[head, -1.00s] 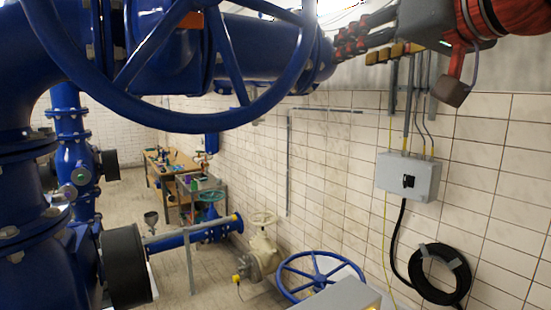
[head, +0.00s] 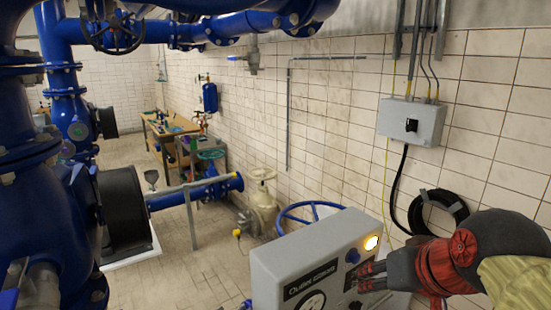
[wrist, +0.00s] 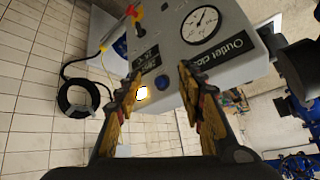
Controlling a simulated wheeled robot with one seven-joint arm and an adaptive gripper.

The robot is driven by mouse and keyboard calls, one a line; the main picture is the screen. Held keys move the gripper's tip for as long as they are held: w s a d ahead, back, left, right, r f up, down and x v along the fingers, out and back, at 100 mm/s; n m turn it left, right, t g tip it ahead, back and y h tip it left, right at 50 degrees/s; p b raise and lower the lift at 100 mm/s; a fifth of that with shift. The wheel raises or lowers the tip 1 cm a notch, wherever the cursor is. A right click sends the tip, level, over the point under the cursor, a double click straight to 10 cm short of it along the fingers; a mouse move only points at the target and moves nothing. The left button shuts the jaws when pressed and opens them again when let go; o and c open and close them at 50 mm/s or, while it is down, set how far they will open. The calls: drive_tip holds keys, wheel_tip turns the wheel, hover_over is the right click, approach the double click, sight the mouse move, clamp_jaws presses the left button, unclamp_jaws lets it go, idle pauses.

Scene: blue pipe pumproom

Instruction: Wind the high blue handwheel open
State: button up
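The large blue handwheel that hung close at the top of the head view is out of both present views. A smaller, dark blue spoked handwheel (head: 118,33) shows on the pipework at the upper left, well away from my gripper. My gripper (head: 360,277) is low at the right, in front of a grey panel box (head: 290,258). In the wrist view my gripper (wrist: 159,80) is open, with a clear gap between its fingers and nothing held. The panel box (wrist: 225,62) fills the space beyond the fingertips; whether they touch it I cannot tell.
The panel box carries a round gauge (wrist: 199,24), an "Outlet" label, a blue button (wrist: 162,83) and a lit lamp (head: 371,243). Another blue handwheel (head: 293,216) sits behind it. A grey switch box (head: 410,121) and coiled hose (head: 439,213) are on the tiled wall. Thick blue pipes stand left.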

drive_tip(key=s+f+b, duration=0.3)
drive_tip(key=f+b, duration=0.1)
drive_tip(key=f, duration=0.6)
drive_tip(key=s+f+n+g+b, duration=0.1)
drive_tip(key=s+f+b, duration=0.3)
drive_tip(key=f, duration=0.6)
drive_tip(key=s+f+g+b, duration=0.1)
drive_tip(key=s+f+b, duration=0.3)
drive_tip(key=f, duration=0.6)
drive_tip(key=shift+a+h+b, duration=0.2)
drive_tip(key=shift+h+b, duration=0.1)
drive_tip(key=shift+b, duration=0.75)
drive_tip(key=shift+s, duration=0.1)
